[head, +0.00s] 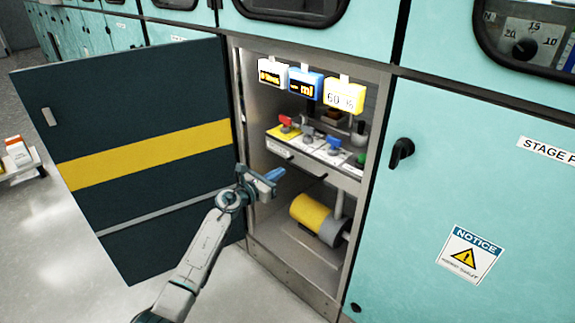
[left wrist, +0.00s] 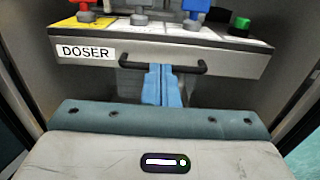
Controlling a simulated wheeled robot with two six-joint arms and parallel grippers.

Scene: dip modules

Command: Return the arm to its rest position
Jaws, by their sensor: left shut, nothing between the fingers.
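My left gripper (head: 272,176) is in front of the open cabinet, at the mouth of its bay and below the drawer unit. In the left wrist view its blue fingers (left wrist: 161,84) are shut together with nothing between them. They appear in front of the black handle (left wrist: 160,69) of the drawer labelled DOSER (left wrist: 85,52); I cannot tell whether they touch it. My left arm (head: 200,255) reaches in from the lower left. My right gripper is not in view.
The dark cabinet door (head: 130,110) with a yellow stripe stands open left of the arm. Inside are a red-handled valve (head: 285,121), hanging displays (head: 306,84) and a yellow cylinder (head: 312,214). A teal panel (head: 470,180) stands right. Floor (head: 60,250) is free at lower left.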

